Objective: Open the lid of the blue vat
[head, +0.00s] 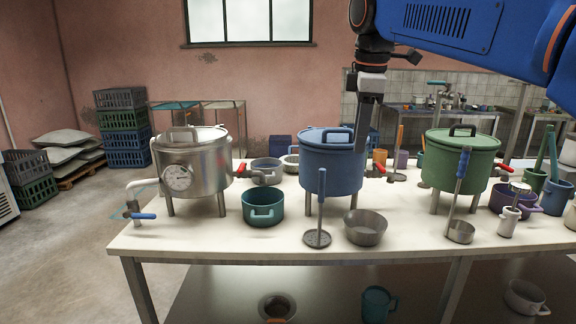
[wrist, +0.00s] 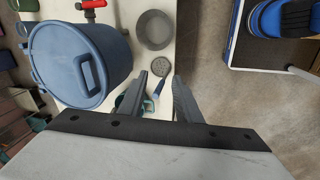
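The blue vat (head: 330,172) stands on legs on the middle of the table. Its blue lid (head: 318,146) sits flat on top, with a loop handle (head: 339,130) standing up from it. In the wrist view the lid (wrist: 62,45) fills the upper left, and its handle (wrist: 92,74) shows whole. My gripper (head: 362,150) points down at the right side of the vat in the head view. In the wrist view my gripper (wrist: 167,82) has its two fingers apart with nothing between them, to the right of the handle. I cannot tell whether a finger touches the vat.
A steel vat (head: 205,163) with a gauge stands left, and a green vat (head: 455,165) stands right. A red-handled tap (wrist: 92,5) juts from the blue vat.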

